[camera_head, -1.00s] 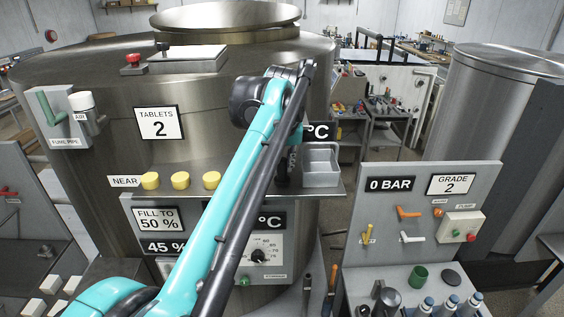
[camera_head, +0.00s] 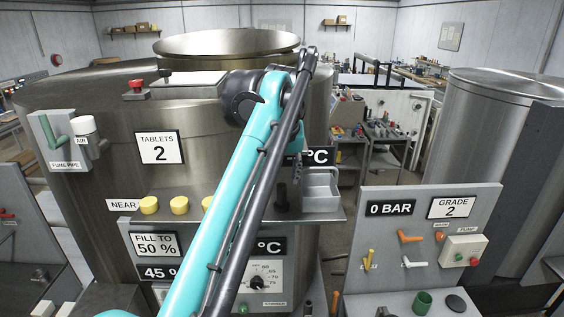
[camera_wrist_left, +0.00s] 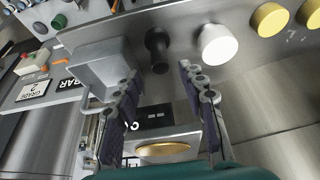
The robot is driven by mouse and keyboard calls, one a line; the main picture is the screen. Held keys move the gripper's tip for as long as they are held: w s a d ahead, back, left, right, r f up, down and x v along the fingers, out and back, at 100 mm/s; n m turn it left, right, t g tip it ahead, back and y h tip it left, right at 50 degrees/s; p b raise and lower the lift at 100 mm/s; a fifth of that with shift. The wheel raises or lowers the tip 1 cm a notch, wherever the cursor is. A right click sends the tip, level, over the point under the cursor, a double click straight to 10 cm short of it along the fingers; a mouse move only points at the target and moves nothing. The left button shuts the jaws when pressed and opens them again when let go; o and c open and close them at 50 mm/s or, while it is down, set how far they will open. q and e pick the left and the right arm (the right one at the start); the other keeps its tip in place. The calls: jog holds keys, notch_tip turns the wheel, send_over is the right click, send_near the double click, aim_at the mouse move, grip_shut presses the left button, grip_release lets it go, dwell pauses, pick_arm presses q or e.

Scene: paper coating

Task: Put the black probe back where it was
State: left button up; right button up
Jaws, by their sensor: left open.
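The black probe (camera_head: 282,197) stands upright on the grey shelf (camera_head: 240,217) of the big steel tank, just left of an open grey box (camera_head: 321,190). In the left wrist view the probe (camera_wrist_left: 157,48) is seen from above, between the grey box (camera_wrist_left: 98,66) and a white round knob (camera_wrist_left: 217,45). My left gripper (camera_wrist_left: 158,78) is open and empty. Its two fingers are spread on either side of the probe's line, apart from it. My right gripper is not in view.
Yellow knobs (camera_head: 179,205) line the shelf to the left. A panel with levers and a "0 BAR" sign (camera_head: 391,208) stands at the right, with a green cup (camera_head: 422,303) in front. A second steel tank (camera_head: 490,150) is behind it.

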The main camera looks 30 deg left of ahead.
pick_arm(q)
jog(key=v, duration=0.6)
jog(key=s+d+f+m+t, duration=0.1)
jog(key=s+d+f, duration=0.3)
jog(key=f, duration=0.7)
jog(key=s+d+f+m+t+h, duration=0.1)
jog(key=s+d+f+m, duration=0.2)
jog(key=f, duration=0.9)
jog(key=s+d+f+m+t+h, duration=0.1)
jog(key=s+d+f+m, duration=0.1)
jog(key=s+d+f, duration=0.4)
notch_tip(320, 180, down, 5)
jog(key=shift+s+f, duration=0.2)
jog(key=shift+s, duration=0.85)
jog(key=shift+d, duration=0.1)
notch_tip(320, 180, down, 34)
jog(key=b, duration=3.4)
jog(key=shift+f, duration=0.1)
